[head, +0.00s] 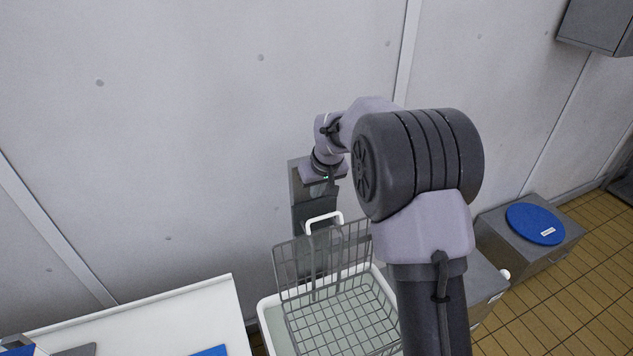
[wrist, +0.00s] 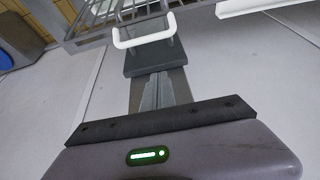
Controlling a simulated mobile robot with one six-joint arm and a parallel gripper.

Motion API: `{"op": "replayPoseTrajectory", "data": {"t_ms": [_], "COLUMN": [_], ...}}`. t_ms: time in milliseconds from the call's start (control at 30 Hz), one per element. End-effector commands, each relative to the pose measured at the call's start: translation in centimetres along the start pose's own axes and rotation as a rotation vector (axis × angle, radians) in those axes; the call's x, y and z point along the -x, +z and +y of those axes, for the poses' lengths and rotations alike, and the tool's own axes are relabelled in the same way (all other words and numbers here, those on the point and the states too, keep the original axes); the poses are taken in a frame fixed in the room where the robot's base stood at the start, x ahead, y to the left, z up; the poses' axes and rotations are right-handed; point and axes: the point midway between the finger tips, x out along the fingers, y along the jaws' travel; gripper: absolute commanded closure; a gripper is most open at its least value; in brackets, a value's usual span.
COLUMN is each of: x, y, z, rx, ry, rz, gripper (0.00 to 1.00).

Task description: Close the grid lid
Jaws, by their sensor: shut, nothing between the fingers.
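The grid lid (head: 325,255) is a grey wire grid standing open, close to upright, at the back of a wire basket (head: 345,315). A white handle (head: 323,218) sits on its top edge; the handle (wrist: 143,30) also shows in the wrist view, just past my fingertips. My gripper (head: 314,216) points down on the wall side of the lid, partly hidden behind handle and grid. In the wrist view my gripper (wrist: 152,58) is shut and empty. I cannot tell whether it touches the lid.
The basket sits in a white-rimmed tub (head: 265,315). A white table (head: 180,315) stands at the left. A grey box with a blue round lid (head: 535,223) stands at the right on the tiled floor. The pale wall (head: 190,120) rises behind my gripper.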

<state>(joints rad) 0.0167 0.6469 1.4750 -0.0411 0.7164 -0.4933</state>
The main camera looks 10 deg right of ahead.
Motion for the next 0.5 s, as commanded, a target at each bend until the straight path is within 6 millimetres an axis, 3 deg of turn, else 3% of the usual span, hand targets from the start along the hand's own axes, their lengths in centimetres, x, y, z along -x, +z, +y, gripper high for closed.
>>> {"op": "replayPoseTrajectory", "data": {"t_ms": [267,500], "x": [-6.1,-5.1], "y": [0.1,3.1], "z": [0.0,0.0], "rx": [-0.001,-0.002], "ry": [-0.001,0.0], "rz": [-0.003,-0.001], "gripper": [1.0,1.0]}}
